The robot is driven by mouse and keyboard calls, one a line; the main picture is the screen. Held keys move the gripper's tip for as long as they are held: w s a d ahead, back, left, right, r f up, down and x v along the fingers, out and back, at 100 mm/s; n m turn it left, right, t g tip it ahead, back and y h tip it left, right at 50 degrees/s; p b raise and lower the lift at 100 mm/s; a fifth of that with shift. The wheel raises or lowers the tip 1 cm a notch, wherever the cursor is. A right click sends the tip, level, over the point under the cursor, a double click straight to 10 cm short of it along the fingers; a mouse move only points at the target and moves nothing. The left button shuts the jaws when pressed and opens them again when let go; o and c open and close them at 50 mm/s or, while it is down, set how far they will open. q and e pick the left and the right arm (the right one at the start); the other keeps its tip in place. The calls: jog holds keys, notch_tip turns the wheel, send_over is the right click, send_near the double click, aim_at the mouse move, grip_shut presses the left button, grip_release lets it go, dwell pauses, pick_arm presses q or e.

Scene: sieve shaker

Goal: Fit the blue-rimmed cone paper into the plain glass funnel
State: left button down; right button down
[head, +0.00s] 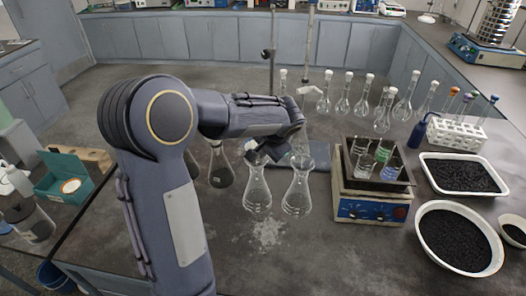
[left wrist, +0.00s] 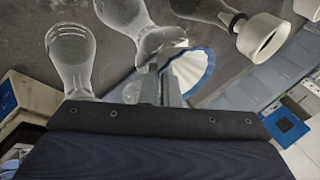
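The blue-rimmed cone paper (left wrist: 192,72), white and pleated, shows in the left wrist view right beside the fingertips of my left gripper (left wrist: 163,84). The fingers are close together and appear to pinch its wall. A clear glass piece with a wide mouth (left wrist: 160,40), likely the plain glass funnel, lies just beyond the fingertips; whether paper and glass touch is unclear. In the head view my left gripper (head: 268,150) is above two clear glass vessels, a left one (head: 257,190) and a right one (head: 298,192). My right gripper is not in view.
Dark flasks (head: 220,172) stand left of the clear vessels, one with a white funnel (left wrist: 262,36). A hotplate bath (head: 368,208) stands to the right, with trays of black granules (head: 424,230) beyond. Stoppered flasks (head: 342,103) line the back. A teal box (head: 62,172) is at left.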

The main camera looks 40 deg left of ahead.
pick_arm(q)
jog(key=shift+f, duration=0.1)
dwell(0.3)
jog(key=shift+f+b, duration=1.15)
jog(key=shift+f, duration=0.2)
jog(key=shift+f+b, duration=0.35)
jog(key=shift+b, duration=0.25)
